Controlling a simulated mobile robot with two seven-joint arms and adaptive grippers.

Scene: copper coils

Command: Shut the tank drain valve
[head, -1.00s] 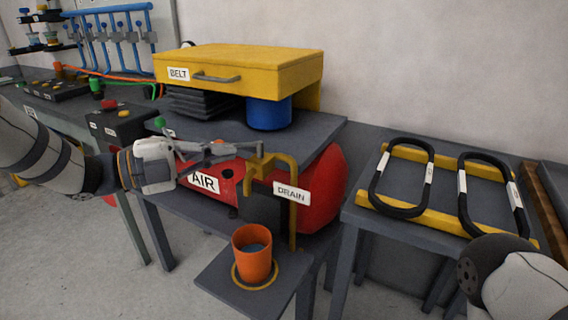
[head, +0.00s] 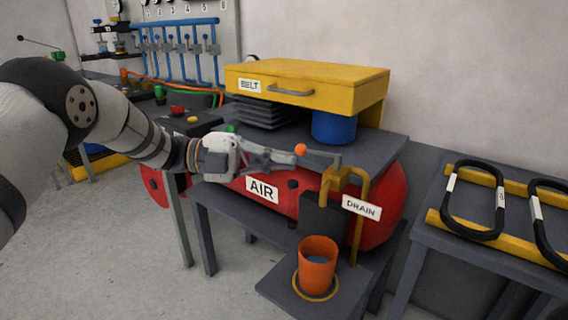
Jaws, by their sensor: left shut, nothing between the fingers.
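The tank drain valve has a grey lever (head: 323,158) with an orange knob (head: 301,150) at its left end. The lever lies roughly level over a yellow-brown pipe (head: 359,222) that bends down beside the DRAIN label (head: 361,208). The pipe stands in front of the red AIR tank (head: 385,205). My left gripper (head: 292,158) reaches in from the left, shut and empty. Its fingertips are at the orange knob; I cannot tell if they touch it. An orange cup (head: 317,266) with bluish-grey contents stands below the pipe. My right gripper is not in view.
A yellow BELT drawer box (head: 310,80) and a blue cylinder (head: 334,127) are on the grey top (head: 375,145) above the tank. The cup stands on a low grey shelf (head: 283,290). Black-handled frames (head: 470,235) are on the right table. Open floor lies at left.

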